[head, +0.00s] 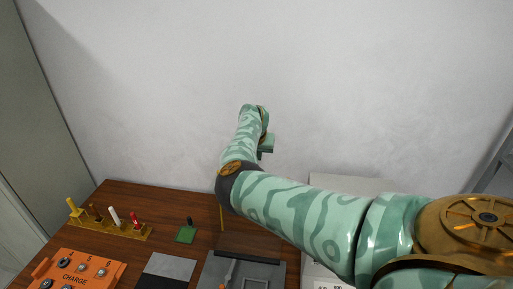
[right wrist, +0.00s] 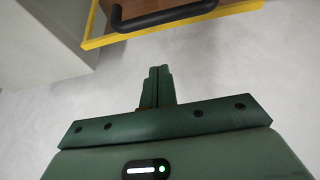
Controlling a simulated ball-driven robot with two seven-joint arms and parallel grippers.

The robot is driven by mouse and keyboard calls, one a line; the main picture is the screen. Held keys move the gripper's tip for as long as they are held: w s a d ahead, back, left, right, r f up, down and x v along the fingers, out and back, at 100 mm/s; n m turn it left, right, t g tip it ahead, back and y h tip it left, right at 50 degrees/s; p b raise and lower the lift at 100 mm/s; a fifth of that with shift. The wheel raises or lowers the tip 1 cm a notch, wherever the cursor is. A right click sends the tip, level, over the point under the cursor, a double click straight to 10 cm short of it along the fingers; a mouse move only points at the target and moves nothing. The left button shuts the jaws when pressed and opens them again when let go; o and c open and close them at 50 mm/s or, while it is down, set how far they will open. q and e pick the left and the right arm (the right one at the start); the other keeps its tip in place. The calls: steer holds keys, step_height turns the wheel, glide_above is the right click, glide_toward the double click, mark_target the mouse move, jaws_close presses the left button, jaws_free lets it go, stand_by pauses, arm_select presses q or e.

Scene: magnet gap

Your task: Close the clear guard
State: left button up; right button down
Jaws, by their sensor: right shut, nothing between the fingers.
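In the right wrist view, the clear guard (right wrist: 102,41) shows as a pane with a yellow edge, and brown wood is visible through it. A black bar handle (right wrist: 165,17) runs along it at the top of the picture. My right gripper (right wrist: 158,72) is shut and empty, with its fingertips below and apart from the yellow edge in that picture. In the head view, my right arm reaches toward the back wall, and part of the gripper shows at its end (head: 267,144). A thin yellow upright (head: 222,217), perhaps the guard's edge, stands beside the arm. My left gripper is out of view.
A wooden table (head: 175,208) holds a yellow rack (head: 110,228) with several pegs, a green block (head: 185,235), an orange CHARGE panel (head: 78,270), a grey plate (head: 166,270) and a dark grey fixture (head: 240,270). A pale box (head: 350,183) stands behind my arm.

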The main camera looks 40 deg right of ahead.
steer(key=shift+s+a+f+p, duration=0.8)
steer(key=shift+a+f+p, duration=0.25)
steer(key=shift+p, duration=0.05)
steer(key=shift+s+a+f, duration=0.1)
steer(key=shift+s+a, duration=0.1)
steer(key=shift+a, duration=0.05)
steer(key=shift+f, duration=0.1)
steer(key=shift+d, duration=0.1)
